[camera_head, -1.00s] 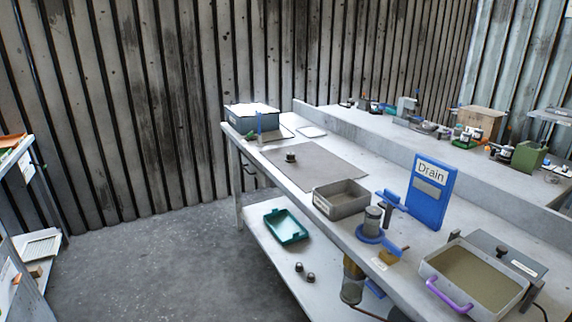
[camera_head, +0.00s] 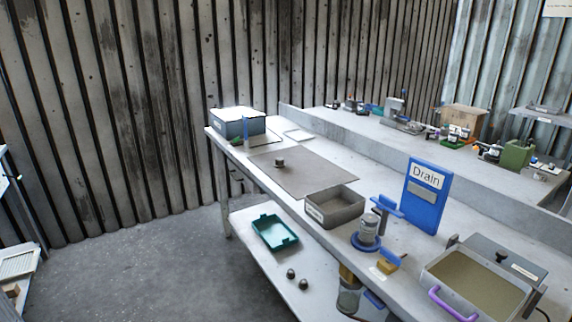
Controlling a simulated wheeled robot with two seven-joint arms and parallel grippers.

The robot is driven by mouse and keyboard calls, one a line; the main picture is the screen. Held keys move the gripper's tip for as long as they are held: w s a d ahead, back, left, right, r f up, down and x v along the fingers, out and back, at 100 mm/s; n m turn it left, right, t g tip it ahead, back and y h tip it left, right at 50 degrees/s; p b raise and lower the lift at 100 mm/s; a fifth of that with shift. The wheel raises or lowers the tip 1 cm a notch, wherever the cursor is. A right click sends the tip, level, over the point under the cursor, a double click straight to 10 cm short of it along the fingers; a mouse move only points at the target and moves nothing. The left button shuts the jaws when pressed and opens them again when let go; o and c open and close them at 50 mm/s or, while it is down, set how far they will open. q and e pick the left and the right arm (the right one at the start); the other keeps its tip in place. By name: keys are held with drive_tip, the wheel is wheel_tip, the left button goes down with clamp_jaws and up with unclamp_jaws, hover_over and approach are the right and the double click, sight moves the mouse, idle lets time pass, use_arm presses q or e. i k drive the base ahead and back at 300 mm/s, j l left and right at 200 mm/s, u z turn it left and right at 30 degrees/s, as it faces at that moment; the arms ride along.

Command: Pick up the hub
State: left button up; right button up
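A small dark grey round part (camera_head: 279,162), which looks like the hub, sits on the grey-brown mat (camera_head: 318,180) on the long workbench. It is small in view, so its details cannot be made out. A metal cylinder (camera_head: 369,228) stands in a blue ring-shaped holder (camera_head: 366,246) nearer on the bench. Two small dark round parts lie on the lower shelf (camera_head: 291,273). Neither of my grippers is in view.
A grey open bin (camera_head: 333,208), a blue Drain sign (camera_head: 427,194) and a tray with a purple handle (camera_head: 474,284) stand on the bench. A blue-grey box (camera_head: 238,124) is at its far end. A teal tray (camera_head: 274,233) is on the lower shelf. Floor at left is clear.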

sight(279, 163)
drive_tip(key=i+j+z, duration=0.15)
drive_tip(key=z, duration=0.25)
drive_tip(key=i+j+z, duration=0.25)
drive_tip(key=z, duration=0.2)
